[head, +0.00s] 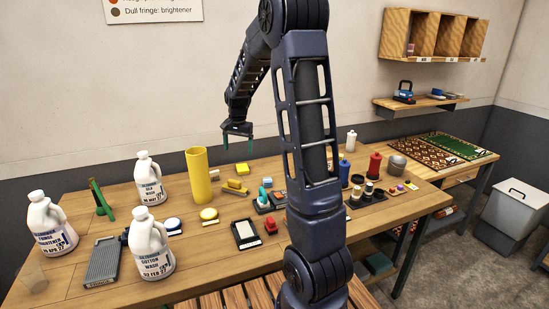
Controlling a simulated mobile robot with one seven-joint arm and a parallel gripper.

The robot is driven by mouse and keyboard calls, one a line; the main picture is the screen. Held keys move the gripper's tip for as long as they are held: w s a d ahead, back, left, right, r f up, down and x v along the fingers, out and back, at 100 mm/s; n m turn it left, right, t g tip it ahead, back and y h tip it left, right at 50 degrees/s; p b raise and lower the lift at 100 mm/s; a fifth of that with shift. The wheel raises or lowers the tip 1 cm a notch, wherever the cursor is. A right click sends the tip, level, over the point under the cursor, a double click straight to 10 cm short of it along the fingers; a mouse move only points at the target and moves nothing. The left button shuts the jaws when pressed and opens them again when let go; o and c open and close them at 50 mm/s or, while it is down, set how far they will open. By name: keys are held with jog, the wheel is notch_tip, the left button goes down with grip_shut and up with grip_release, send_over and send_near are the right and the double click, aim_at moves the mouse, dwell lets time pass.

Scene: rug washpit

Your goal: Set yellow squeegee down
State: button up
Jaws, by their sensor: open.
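My gripper (238,137) hangs fingers down above the back of the wooden table (130,230). Its jaws are apart with nothing between them. Below it a yellow block-like piece (242,168) lies on the table, apart from the fingers. A longer yellow piece (235,187) lies a little nearer, beside a small grey-and-yellow item. Either could be the yellow squeegee; at this size I cannot tell which.
A tall yellow cylinder (198,175) stands left of the yellow pieces. Several white jugs (150,179) stand farther left. A grey ridged tray (104,261) lies at front left. Bottles, including a red one (375,164), stand at right behind my arm.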

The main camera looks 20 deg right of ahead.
jog(key=s+d+r+n+t, duration=0.1)
jog(key=s+r+n, duration=0.1)
jog(key=s+r, duration=0.6)
jog(key=s+d+r+n+t, duration=0.1)
jog(key=s+n, duration=0.1)
jog(key=s, duration=1.1)
jog(key=s+d+r+n+t, duration=0.1)
jog(key=s+n, duration=0.2)
jog(key=s, duration=1.1)
jog(key=shift+d+r+t, duration=0.15)
jog(key=shift+r+t, duration=0.15)
jog(key=shift+r, duration=0.05)
